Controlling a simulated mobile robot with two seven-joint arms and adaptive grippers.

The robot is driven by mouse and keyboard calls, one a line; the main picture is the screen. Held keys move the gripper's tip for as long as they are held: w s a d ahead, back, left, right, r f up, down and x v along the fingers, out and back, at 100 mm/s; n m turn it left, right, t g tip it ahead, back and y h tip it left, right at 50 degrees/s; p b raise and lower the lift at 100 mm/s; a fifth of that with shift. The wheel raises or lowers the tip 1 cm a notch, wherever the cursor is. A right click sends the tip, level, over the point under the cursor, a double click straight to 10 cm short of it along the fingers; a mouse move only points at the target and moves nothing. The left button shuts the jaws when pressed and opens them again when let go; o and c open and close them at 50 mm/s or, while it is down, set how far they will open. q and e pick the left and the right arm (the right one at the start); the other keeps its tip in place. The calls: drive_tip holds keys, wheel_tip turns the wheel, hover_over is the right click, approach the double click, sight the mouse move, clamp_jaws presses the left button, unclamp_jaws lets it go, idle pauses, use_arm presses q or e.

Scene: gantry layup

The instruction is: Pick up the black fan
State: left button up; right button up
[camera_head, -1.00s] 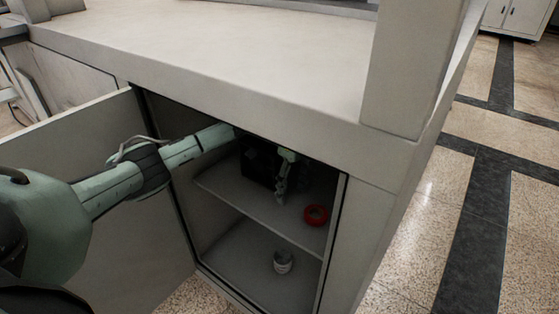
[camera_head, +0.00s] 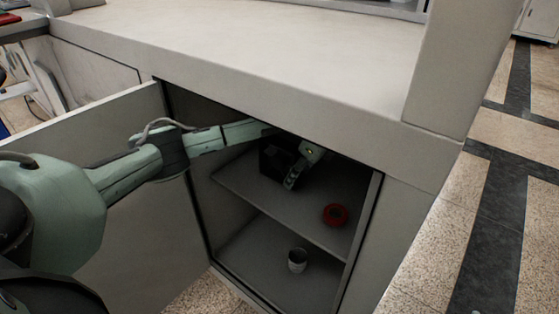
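The black fan (camera_head: 277,159) is a dark boxy shape on the upper shelf inside the open cabinet, toward the back left. My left arm reaches in from the left under the counter top. My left gripper (camera_head: 291,182) is inside the cabinet at the right front side of the fan, pointing down toward the shelf. The gripper overlaps the fan in the picture. Its fingers are small and dark, so I cannot tell whether they are open or touching the fan. My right gripper is not in view.
A red ring-shaped roll (camera_head: 335,215) lies on the upper shelf (camera_head: 300,215) to the right of the gripper. A grey can (camera_head: 298,260) stands on the cabinet floor. The open door (camera_head: 130,215) is on the left. The counter (camera_head: 250,50) overhangs the opening.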

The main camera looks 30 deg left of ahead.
sight(280, 166)
use_arm(q)
drive_tip(key=a, duration=0.6)
drive_tip(key=shift+w+f, duration=0.2)
drive_tip(key=shift+f, duration=0.15)
drive_tip(key=shift+w+a+f, duration=0.1)
drive_tip(key=shift+f, duration=0.15)
drive_tip(key=shift+r, duration=0.1)
clamp_jaws()
